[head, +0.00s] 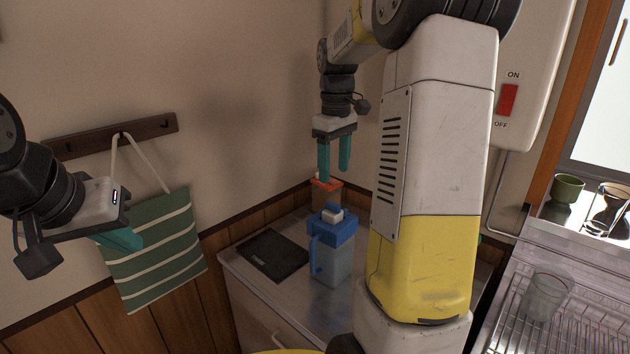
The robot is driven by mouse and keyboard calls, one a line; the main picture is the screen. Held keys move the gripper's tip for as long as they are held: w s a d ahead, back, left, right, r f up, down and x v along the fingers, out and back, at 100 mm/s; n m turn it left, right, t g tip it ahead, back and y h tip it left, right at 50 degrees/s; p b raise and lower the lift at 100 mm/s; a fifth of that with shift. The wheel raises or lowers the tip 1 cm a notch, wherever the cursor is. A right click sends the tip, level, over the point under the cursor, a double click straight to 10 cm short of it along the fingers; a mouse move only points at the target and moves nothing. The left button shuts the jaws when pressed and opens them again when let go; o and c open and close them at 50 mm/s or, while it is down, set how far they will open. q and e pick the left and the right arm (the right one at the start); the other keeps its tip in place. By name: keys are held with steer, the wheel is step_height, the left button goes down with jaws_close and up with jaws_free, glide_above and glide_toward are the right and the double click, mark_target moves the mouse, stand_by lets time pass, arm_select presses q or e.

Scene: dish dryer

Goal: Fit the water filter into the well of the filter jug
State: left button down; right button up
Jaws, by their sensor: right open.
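The filter jug (333,262) stands upright on the counter, with a blue top, a blue handle on its left and a translucent body. A small white piece, which looks like the water filter (332,214), shows at the jug's blue top. I cannot tell how deep it sits. My right gripper (334,172) is open and empty, pointing down, above and apart from the jug.
A dark flat mat (264,254) lies left of the jug. An orange-topped container (327,192) stands behind it. My own arm column hides the counter to the right. A dish rack with a glass (546,296) is at the far right.

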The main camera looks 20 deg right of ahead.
steer(key=s+a+m+t, duration=0.2)
steer(key=s+a, duration=0.1)
steer(key=s, duration=0.3)
steer(key=s+a+r+m+t+y, duration=0.1)
steer(key=s+a+m+t, duration=0.1)
steer(key=s+a, duration=0.2)
steer(key=s+a+r+m+t+y, duration=0.1)
steer(key=s+a, duration=0.3)
steer(key=s, duration=0.6)
steer(key=shift+s+a+r+m+t, duration=0.15)
steer(key=shift+s+a+m+t, duration=0.1)
steer(key=shift+m+t, duration=0.3)
